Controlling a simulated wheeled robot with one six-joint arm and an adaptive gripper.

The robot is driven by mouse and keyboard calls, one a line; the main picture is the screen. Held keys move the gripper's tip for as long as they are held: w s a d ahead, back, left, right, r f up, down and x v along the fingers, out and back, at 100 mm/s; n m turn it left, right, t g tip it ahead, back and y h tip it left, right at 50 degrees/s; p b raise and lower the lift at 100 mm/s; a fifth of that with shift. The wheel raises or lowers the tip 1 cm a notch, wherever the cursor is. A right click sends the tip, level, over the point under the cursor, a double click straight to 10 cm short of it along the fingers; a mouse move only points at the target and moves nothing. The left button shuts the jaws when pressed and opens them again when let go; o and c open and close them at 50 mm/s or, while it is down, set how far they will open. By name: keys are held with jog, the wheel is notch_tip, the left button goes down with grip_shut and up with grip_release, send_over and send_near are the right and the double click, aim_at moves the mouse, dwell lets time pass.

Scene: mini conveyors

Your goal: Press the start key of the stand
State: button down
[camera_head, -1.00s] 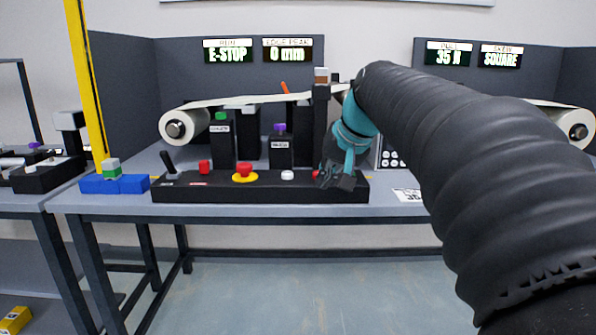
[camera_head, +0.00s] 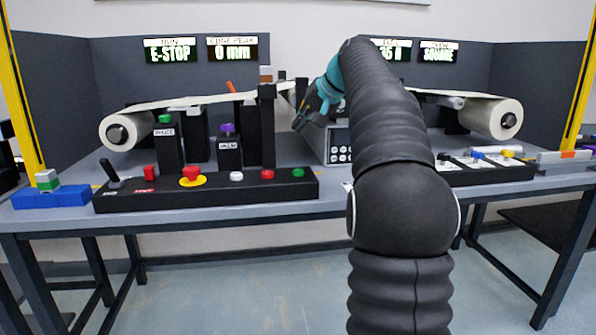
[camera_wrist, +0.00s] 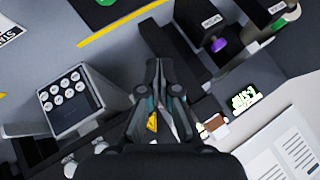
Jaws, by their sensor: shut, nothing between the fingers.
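The stand's black control panel (camera_head: 222,193) lies along the front of the table in the head view. It carries a lever (camera_head: 110,170), a red rocker (camera_head: 149,172), a red mushroom button (camera_head: 192,174) on a yellow base, a white button (camera_head: 236,177), a red button (camera_head: 267,174) and, at the right end, a green button (camera_head: 298,172). No label reads beside the green button. My gripper (camera_head: 299,126) is shut and empty, above and behind the panel's right end, apart from it. Its closed fingers (camera_wrist: 157,64) show in the wrist view.
A grey box with round keys (camera_head: 340,152) is right of my gripper. The run display (camera_head: 170,54) reads E-STOP.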

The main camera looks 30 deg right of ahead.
aim_at(300, 171)
jog(key=shift+f+b, duration=1.85)
jog(key=shift+f, duration=2.55)
jog(key=shift+f, duration=0.45)
jog(key=shift+f+b, duration=0.5)
jog(key=shift+b, duration=0.05)
jog(key=shift+r, duration=0.1)
jog(key=shift+r+p, duration=0.85)
